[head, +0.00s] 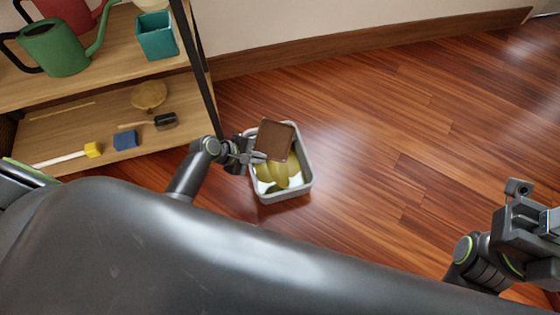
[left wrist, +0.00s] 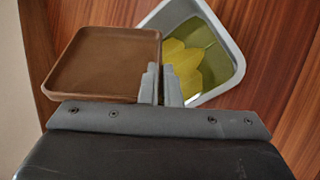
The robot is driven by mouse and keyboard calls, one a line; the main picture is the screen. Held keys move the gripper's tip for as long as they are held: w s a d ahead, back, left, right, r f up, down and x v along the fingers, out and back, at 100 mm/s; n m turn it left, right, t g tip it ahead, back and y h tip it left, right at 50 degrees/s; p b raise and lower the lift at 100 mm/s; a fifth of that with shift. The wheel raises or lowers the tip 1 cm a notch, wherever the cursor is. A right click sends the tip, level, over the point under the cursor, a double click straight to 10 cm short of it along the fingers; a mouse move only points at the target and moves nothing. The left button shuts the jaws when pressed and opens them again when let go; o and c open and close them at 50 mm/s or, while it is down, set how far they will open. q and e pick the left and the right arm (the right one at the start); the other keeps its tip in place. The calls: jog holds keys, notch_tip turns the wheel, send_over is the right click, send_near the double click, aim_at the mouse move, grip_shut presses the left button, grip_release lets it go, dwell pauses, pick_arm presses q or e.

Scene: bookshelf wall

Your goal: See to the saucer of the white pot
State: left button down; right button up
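A brown square saucer (head: 275,140) with a raised rim is held at its edge by my left gripper (head: 250,155). In the left wrist view the saucer (left wrist: 105,62) is tilted, with its inside showing empty, and the fingers (left wrist: 160,88) are closed on its right rim. The saucer is above the far part of a grey-white tub (head: 306,172) on the floor. Yellow shapes (head: 284,176) lie in the tub. My right gripper (head: 530,208) is at the right edge, away from the tub; its fingertips do not show clearly. A pale pot (head: 152,4) is cut off at the top edge.
A wooden shelf unit (head: 98,78) stands at the left, with a green watering can (head: 60,48) and a teal pot (head: 157,38) above. A blue block (head: 126,140), a brush (head: 165,121) and a yellow-headed tool (head: 92,150) lie lower. The floor at right is clear.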

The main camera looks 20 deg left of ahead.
pick_arm(q)
jog(key=r+h, duration=0.1)
jog(key=r+n+g+h, duration=0.1)
jog(key=r+n+h+p, duration=0.1)
jog(key=shift+w+a+g+h, duration=0.2)
jog(key=shift+a+g+h, duration=0.1)
jog(key=shift+g, duration=0.1)
notch_tip(320, 180, up, 2)
jog(key=n+h, duration=0.2)
jog(key=h, duration=0.1)
jog(key=shift+r+g+b, duration=0.1)
jog(key=shift+g+b, duration=0.3)
jog(key=shift+r+h, duration=0.25)
jog(key=shift+h, duration=0.15)
